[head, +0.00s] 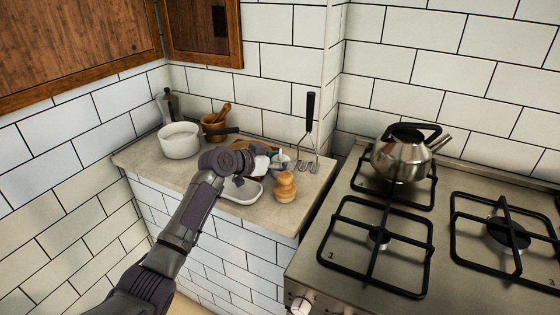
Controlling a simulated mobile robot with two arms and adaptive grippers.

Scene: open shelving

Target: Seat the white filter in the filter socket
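My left arm reaches in from the lower left, and its gripper (270,162) is low over the middle of the stone counter. Small white and teal parts (280,159) show right at the fingertips. I cannot tell whether they belong to one object or whether the gripper holds them. The fingers are too small and covered to show their opening. I cannot make out the white filter or the filter socket for certain. A shallow white dish (243,192) lies just below the gripper, partly covered by my arm. My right gripper is out of view.
A round wooden piece (285,188) stands at the counter's front edge. A black-handled masher (310,125) stands behind it. A white pot (180,142), moka pot (168,106) and mortar (213,127) stand at the left. A kettle (401,160) sits on the stove (335,277).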

